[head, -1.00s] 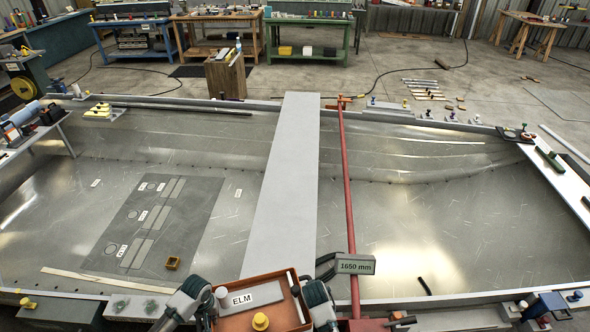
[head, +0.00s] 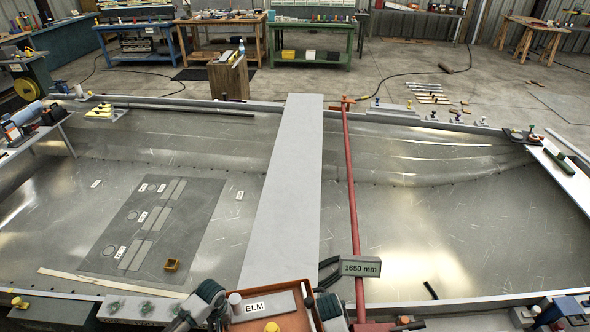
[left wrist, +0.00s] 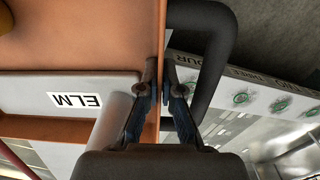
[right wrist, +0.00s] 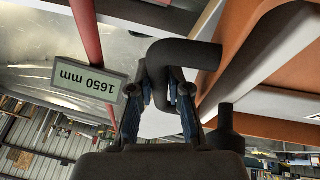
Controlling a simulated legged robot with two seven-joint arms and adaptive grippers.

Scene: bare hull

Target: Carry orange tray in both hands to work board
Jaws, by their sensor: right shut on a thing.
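The orange tray (head: 312,312) is at the bottom centre of the head view, its near part cut off. It holds a grey block labelled ELM (head: 278,304), a yellow knob (head: 271,326) and a pale cylinder (head: 235,299). My left gripper (head: 226,300) is at its left side; in the left wrist view its fingers (left wrist: 162,88) pinch the orange wall, beside a black handle (left wrist: 228,50). My right gripper (head: 324,296) is at its right side; in the right wrist view its fingers (right wrist: 166,90) close around the black handle (right wrist: 190,52). The grey work board (head: 203,225) with outlines lies on the hull floor to the left.
A pale plank (head: 285,190) and a red bar (head: 350,190) with a 1650 mm sign (head: 361,267) cross the hull. The hull floor at right is mostly bare.

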